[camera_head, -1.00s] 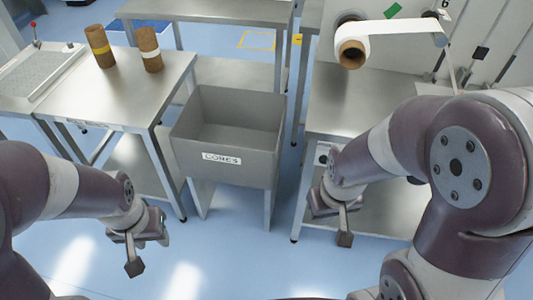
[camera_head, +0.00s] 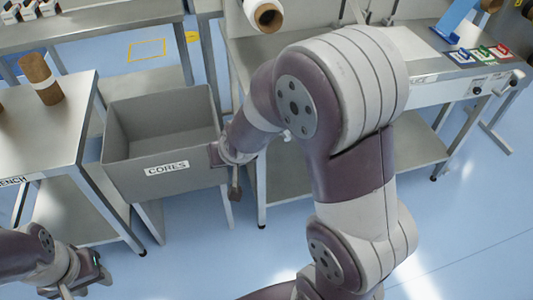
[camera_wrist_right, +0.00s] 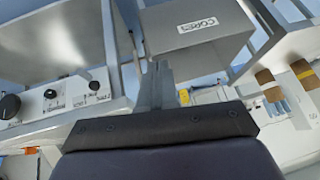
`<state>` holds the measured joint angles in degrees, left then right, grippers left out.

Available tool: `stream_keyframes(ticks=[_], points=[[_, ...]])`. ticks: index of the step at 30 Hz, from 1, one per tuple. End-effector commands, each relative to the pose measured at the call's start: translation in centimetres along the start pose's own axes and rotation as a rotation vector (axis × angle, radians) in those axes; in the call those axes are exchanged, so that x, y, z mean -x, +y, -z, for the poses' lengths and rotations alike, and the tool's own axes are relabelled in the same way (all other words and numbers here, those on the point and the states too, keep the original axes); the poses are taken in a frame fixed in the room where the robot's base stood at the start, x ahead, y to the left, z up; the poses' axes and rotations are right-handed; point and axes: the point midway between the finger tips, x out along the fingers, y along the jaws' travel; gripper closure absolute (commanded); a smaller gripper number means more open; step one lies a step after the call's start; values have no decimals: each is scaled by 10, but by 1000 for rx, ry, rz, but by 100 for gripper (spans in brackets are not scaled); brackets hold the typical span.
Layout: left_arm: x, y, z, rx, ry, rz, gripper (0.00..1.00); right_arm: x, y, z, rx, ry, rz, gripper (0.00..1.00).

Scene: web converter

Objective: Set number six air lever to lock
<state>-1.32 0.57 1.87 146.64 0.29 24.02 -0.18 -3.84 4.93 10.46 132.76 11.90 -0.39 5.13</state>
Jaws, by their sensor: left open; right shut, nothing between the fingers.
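I cannot make out a lever marked as number six air lever in either view. A panel with a black knob and small switches (camera_wrist_right: 50,95) shows at the left of the right wrist view, its labels too small to read. A table front with small knobs (camera_head: 477,90) shows at the right of the head view. My left gripper (camera_head: 82,287) is open at the bottom left, partly cut off by the frame edge. My right gripper (camera_head: 235,185) is shut and empty, in front of the right edge of the cores bin. Its closed fingers (camera_wrist_right: 160,85) also show in the wrist view.
The grey cores bin (camera_head: 165,135) stands between a steel bench (camera_head: 45,130) with a brown core (camera_head: 40,78) and the steel table on the right. A paper roll (camera_head: 265,17) hangs above that table. Colored cards (camera_head: 480,54) lie at its right. Blue floor is open in front.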

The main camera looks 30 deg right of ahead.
Motion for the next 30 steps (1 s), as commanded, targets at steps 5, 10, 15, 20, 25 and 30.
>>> stream_keyframes(ticks=[5,10,15,20,25,30], points=[[-186,0,-23,0,-4,0,57,-182,8,64,-408,681,64,100],[-300,-1,-37,0,-3,0,57,-240,55,66,-734,1334,45,100],[-366,-1,-45,0,-2,0,57,-253,86,8,-877,1805,-25,100],[-382,-1,-46,0,-2,0,57,-248,91,-24,-901,2001,-71,100],[-378,-1,-46,0,-1,0,57,-242,91,-26,-902,2028,-80,100],[-378,-1,-46,0,-1,0,57,-242,91,-25,-902,2026,-80,100]])
